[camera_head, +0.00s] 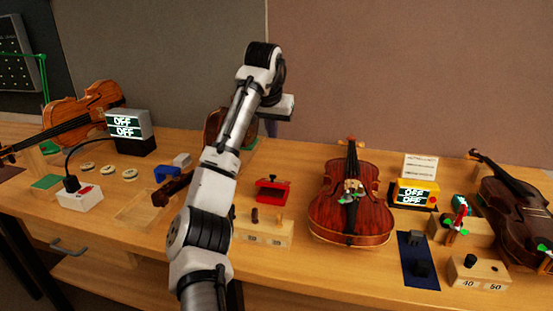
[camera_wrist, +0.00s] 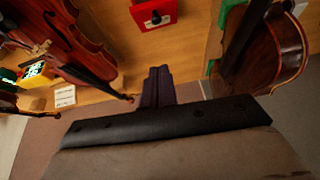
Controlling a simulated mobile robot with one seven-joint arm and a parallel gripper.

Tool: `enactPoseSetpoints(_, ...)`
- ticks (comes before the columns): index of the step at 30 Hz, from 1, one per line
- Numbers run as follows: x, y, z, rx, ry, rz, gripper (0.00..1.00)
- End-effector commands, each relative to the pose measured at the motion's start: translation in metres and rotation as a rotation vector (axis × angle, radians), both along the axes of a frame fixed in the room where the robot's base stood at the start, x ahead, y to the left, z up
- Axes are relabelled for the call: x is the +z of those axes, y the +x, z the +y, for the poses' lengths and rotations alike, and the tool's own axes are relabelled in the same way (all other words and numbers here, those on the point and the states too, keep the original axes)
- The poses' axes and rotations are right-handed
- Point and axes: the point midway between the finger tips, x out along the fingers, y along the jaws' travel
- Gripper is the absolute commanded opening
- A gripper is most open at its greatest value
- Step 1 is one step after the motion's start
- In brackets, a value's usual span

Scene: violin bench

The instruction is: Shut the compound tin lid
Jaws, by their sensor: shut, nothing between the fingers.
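A small red tin (camera_head: 272,192) with a dark knob sits on the bench, left of the middle violin. I take it to be the compound tin. In the wrist view, its red top (camera_wrist: 153,14) with the dark knob is cut by the upper edge. I cannot tell how far the lid stands open. My gripper (camera_head: 271,128) is raised behind and above the tin, partly hidden by my wrist. In the wrist view, its dark fingers (camera_wrist: 158,86) are together and empty, apart from the tin.
A reddish violin (camera_head: 350,205) lies right of the tin, and another violin (camera_head: 216,125) is partly hidden behind my arm. A wooden block (camera_head: 264,234) with pegs stands in front of the tin. A yellow box reading OFF (camera_head: 413,194) and a dark violin (camera_head: 512,212) are at right.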

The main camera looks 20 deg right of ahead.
Motion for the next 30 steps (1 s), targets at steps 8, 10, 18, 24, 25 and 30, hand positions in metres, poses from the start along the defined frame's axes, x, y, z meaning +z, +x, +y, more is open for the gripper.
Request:
enactPoseSetpoints(8, -0.029, 0.012, -0.005, 0.003, 0.004, 0.009, 0.0)
enactPoseSetpoints(10, -0.043, 0.017, -0.008, 0.003, 0.004, 0.009, 0.0)
enactPoseSetpoints(18, -0.095, 0.035, -0.019, 0.003, 0.004, 0.007, 0.0)
enactPoseSetpoints(24, -0.119, 0.027, -0.012, 0.002, 0.003, 0.005, 0.0)
enactPoseSetpoints(25, -0.121, 0.026, -0.012, 0.002, 0.002, 0.005, 0.0)
enactPoseSetpoints(30, -0.128, 0.024, -0.01, 0.002, 0.0, 0.005, 0.0)
